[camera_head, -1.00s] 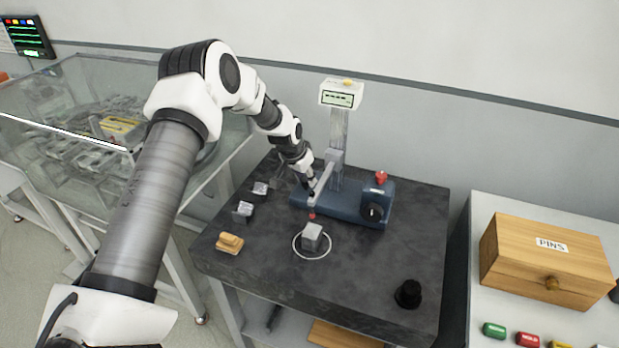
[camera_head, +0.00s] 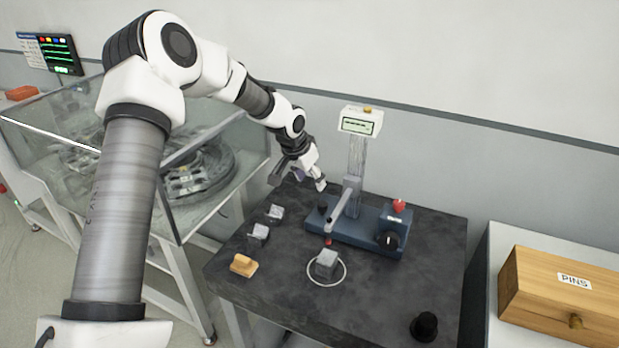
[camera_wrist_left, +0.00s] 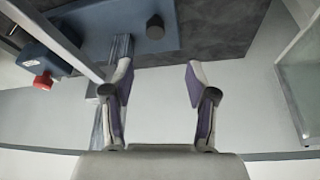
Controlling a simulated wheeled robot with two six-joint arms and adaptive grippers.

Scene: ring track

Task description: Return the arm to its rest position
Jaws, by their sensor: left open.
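My left arm comes in from the left in the head view. Its gripper (camera_head: 307,177) hangs above the back edge of the dark stone table (camera_head: 282,306), left of the gauge column. In the left wrist view the same gripper (camera_wrist_left: 157,82) is open, with nothing between its fingers. The blue measuring stand (camera_head: 350,236) is on the table, close to the gripper; its blue base (camera_wrist_left: 130,32) and red knob (camera_wrist_left: 43,80) show in the wrist view. My right gripper is in neither view.
A grey block (camera_head: 326,262) sits inside a white ring on the table. Two more grey blocks (camera_head: 258,234), a wooden piece (camera_head: 243,265) and a black knob-like piece (camera_head: 424,326) lie around it. A glass-walled ring track (camera_head: 200,180) stands left; a PINS box (camera_head: 548,300) stands right.

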